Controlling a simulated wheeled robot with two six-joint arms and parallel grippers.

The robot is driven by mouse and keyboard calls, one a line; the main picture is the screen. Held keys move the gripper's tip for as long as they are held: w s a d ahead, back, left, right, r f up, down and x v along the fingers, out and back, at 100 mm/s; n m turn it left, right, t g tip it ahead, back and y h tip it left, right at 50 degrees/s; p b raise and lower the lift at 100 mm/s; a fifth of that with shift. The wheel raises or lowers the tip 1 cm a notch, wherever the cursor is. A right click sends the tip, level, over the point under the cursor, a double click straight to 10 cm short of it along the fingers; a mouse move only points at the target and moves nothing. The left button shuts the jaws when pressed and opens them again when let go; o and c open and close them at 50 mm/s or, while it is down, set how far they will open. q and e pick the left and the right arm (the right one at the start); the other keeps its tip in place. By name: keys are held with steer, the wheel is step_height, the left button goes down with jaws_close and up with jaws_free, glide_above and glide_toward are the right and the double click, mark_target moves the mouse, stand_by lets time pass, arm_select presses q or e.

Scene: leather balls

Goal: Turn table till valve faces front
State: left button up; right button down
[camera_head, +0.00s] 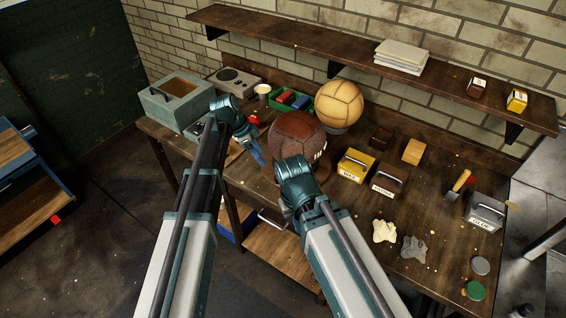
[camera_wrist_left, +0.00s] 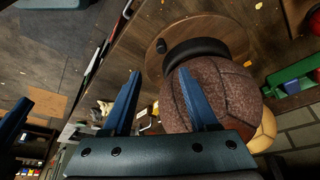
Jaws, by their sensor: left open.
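A dark brown leather ball (camera_head: 297,136) sits on a round wooden turntable (camera_wrist_left: 228,34) with a black ring under the ball. White marks show on the ball's right side in the head view; I cannot make out a valve. A small dark peg (camera_wrist_left: 161,46) stands near the turntable's rim. My left gripper (camera_head: 258,155) is open and empty at the ball's left side. In the left wrist view its blue fingers (camera_wrist_left: 158,78) point toward the turntable, the right one overlapping the ball. My right arm's end (camera_head: 297,178) is in front of the ball; its fingers are hidden.
A tan ball (camera_head: 339,103) stands behind. A grey box (camera_head: 175,102) and green tray (camera_head: 291,101) are at the back left. A shelf (camera_head: 340,60) runs above.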

mark_target(276, 177)
arm_select(q)
steer(key=b+x, duration=0.6)
steer(key=x, duration=0.1)
steer(key=b+x, duration=0.6)
steer(key=b, duration=0.1)
steer(key=shift+w+d+f, duration=0.2)
steer(key=shift+f, duration=0.1)
jaws_close()
stand_by(1.3)
